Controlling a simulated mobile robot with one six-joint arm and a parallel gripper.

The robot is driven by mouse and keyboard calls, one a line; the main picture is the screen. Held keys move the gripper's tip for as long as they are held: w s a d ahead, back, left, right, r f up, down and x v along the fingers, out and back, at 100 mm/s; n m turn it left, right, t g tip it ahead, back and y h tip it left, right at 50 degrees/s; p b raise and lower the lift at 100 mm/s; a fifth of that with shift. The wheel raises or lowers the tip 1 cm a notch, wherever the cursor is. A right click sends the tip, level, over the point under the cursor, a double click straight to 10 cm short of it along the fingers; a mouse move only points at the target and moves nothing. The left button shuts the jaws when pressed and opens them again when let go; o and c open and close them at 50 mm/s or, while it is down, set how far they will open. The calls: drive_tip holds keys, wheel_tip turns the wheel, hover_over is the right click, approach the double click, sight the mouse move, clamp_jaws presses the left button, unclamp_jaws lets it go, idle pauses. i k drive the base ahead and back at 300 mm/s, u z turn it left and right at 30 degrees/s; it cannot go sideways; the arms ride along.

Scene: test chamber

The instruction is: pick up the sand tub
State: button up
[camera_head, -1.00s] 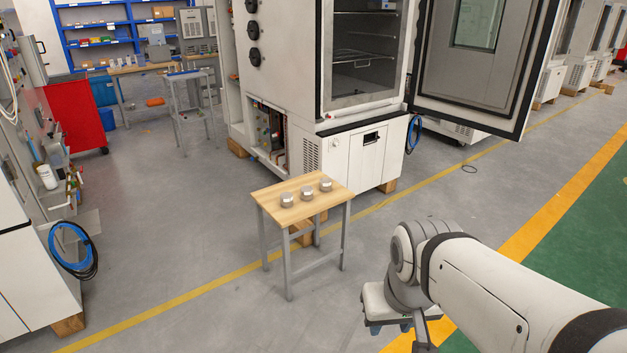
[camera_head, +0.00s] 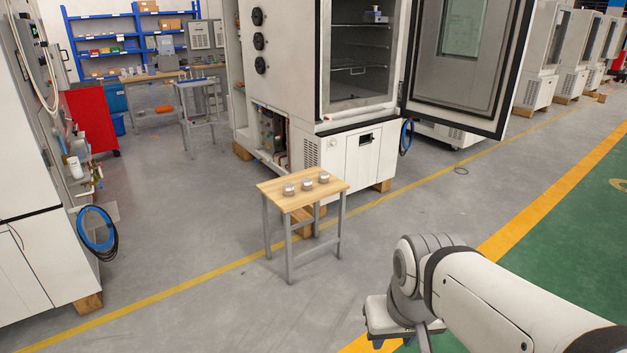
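Three small round silver tubs stand in a diagonal row on a small wood-topped table (camera_head: 275,186) with grey legs. They are the left tub (camera_head: 289,190), the middle tub (camera_head: 307,184) and the right tub (camera_head: 324,177). I cannot tell from here which one holds sand, as any labels are too small to read. My arm reaches in from the lower right. My gripper (camera_head: 390,342) is partly seen at the bottom, pointing down, in front of the table and to its right, well apart from the tubs. Its opening cannot be made out.
A large white chamber (camera_head: 285,80) with its door (camera_head: 455,60) open stands behind the table. A white cabinet (camera_head: 35,265) with a coiled blue hose (camera_head: 97,232) is at left. A red cabinet (camera_head: 90,120) stands further back. Grey floor (camera_head: 190,225) around the table is clear.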

sight(307, 182)
drive_tip(key=u, duration=0.15)
drive_tip(key=i, duration=0.9)
drive_tip(key=z, duration=0.05)
